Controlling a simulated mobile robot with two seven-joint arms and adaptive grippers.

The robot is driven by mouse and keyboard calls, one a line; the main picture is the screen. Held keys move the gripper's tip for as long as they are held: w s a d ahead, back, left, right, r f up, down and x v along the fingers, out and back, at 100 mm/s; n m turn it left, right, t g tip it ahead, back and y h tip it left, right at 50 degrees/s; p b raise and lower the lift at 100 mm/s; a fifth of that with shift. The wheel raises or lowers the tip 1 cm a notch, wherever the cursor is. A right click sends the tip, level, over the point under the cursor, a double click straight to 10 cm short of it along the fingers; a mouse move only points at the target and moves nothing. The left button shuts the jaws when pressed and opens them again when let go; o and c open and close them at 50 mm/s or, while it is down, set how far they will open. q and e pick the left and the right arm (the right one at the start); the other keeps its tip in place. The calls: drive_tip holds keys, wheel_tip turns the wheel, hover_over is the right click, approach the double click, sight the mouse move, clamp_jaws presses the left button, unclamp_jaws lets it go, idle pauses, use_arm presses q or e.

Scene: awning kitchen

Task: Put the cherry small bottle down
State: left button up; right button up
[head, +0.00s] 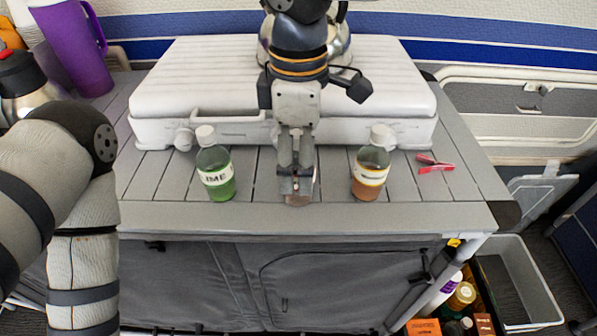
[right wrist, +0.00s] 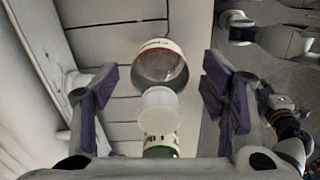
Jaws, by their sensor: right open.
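The cherry small bottle (head: 300,199) stands near the front edge of the grey slatted counter (head: 250,216), mostly hidden in the head view behind my right gripper (head: 296,184). The gripper is open, with a gap on each side of the bottle. My left arm shows at the left of the head view, but its gripper is out of frame.
A green lime bottle (head: 216,176) stands to the left and an orange-brown bottle (head: 370,174) to the right. A red clip (head: 434,163) lies farther right. A white ridged case (head: 180,88) fills the back. A purple cup (head: 70,45) stands back left.

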drive_tip(key=c, duration=1.4)
drive_tip(key=shift+r, duration=0.1)
